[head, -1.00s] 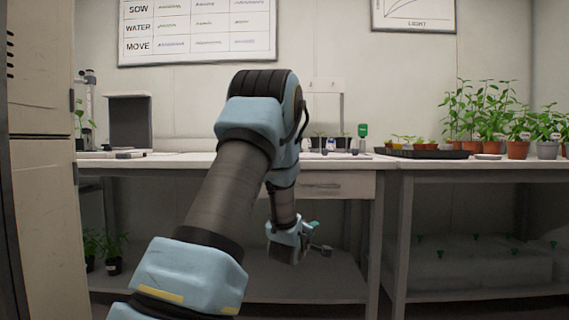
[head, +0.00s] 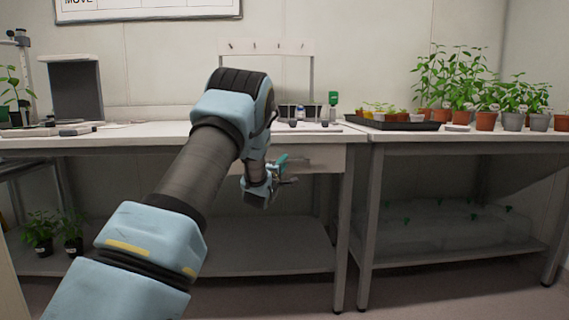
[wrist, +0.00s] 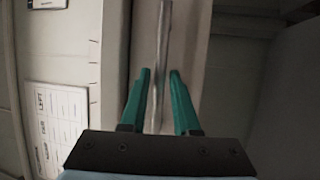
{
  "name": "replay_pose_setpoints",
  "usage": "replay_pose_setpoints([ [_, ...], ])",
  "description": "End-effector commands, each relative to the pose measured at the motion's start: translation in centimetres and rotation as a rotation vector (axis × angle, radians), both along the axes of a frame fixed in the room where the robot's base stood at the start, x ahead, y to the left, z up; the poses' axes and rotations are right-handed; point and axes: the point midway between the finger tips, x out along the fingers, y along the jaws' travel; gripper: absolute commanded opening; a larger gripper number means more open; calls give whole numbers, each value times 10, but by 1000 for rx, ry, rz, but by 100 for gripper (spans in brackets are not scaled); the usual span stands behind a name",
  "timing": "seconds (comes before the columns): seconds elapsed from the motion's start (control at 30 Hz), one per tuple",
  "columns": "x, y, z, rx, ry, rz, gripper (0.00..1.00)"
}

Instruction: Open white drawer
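The white drawer (head: 318,158) is under the bench top in the head view, partly hidden by my arm; its front looks about flush with the bench. My gripper (head: 288,181) is in front of and slightly below the drawer, seen small and partly covered by my wrist. In the wrist view my gripper (wrist: 158,75) shows two green fingers set apart, with nothing clamped between them. A long thin grey bar or edge (wrist: 164,40) runs between and beyond the fingers; I cannot tell whether it is the drawer handle or whether it touches them.
The bench top (head: 125,134) holds a grey box (head: 76,92), small bottles and a dark tray (head: 400,123) of seedlings. Potted plants (head: 485,120) stand at the right. Bench legs (head: 342,240) and a lower shelf (head: 265,260) lie below. Floor shows at the front.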

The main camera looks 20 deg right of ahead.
Motion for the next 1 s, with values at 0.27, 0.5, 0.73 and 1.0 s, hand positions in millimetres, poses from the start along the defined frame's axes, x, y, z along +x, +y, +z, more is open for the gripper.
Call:
replay_pose_setpoints([
  [0.27, 15, -9, 3, 2, 1, 1, 30],
  [0.5, 15, -9, 3, 2, 1, 1, 28],
  [0.73, 15, -9, 3, 2, 1, 1, 3],
  [1.0, 15, -9, 3, 2, 1, 1, 0],
])
